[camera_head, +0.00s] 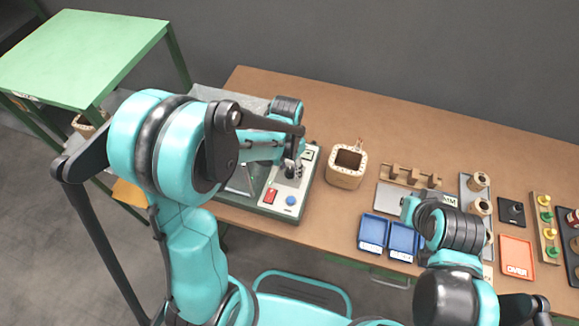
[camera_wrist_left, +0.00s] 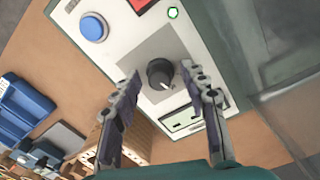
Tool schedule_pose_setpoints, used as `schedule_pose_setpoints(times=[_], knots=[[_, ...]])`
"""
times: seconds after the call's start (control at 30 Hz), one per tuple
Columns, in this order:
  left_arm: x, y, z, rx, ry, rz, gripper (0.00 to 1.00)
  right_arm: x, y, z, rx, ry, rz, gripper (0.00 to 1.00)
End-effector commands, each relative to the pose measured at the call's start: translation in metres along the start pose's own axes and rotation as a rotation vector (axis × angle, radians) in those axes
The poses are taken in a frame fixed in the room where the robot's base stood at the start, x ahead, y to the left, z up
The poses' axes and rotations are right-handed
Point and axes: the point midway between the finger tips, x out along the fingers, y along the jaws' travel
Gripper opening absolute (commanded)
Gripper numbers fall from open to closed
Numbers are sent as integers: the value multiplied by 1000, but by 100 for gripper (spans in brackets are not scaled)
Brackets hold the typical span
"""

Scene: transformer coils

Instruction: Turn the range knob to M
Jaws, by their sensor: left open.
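The range knob (camera_wrist_left: 160,73) is a black round knob with a light pointer mark on a grey plate, on the white control panel (camera_wrist_left: 205,65). In the left wrist view my left gripper (camera_wrist_left: 160,84) is open, with one finger on each side of the knob and gaps to it. In the head view my left gripper (camera_head: 291,168) is over the panel of the machine (camera_head: 257,204) and hides most of the knob. The letters around the knob cannot be read. My right arm is at the lower right of the head view; its gripper's fingers cannot be made out.
A blue button (camera_wrist_left: 94,27), a red switch (camera_wrist_left: 143,3) and a green lamp (camera_wrist_left: 173,12) are near the knob. A wooden box (camera_head: 346,166) stands right of the machine. Blue trays (camera_head: 373,232) and coil parts lie farther right. The table's back middle is clear.

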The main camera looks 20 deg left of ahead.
Motion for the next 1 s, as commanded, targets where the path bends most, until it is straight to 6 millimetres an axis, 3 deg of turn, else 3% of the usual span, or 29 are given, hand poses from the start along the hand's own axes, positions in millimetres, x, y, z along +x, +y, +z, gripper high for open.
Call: schedule_pose_setpoints(times=[0.17,0.5,0.7,1.0], knots=[[-11,0,0,0,0,0,44,0,0,0,0,0,0,0],[-80,0,0,0,0,0,44,0,0,0,0,0,0,0],[-110,0,0,0,0,0,44,0,0,0,0,0,0,0],[-120,0,0,0,0,0,44,0,0,0,0,0,0,0]])
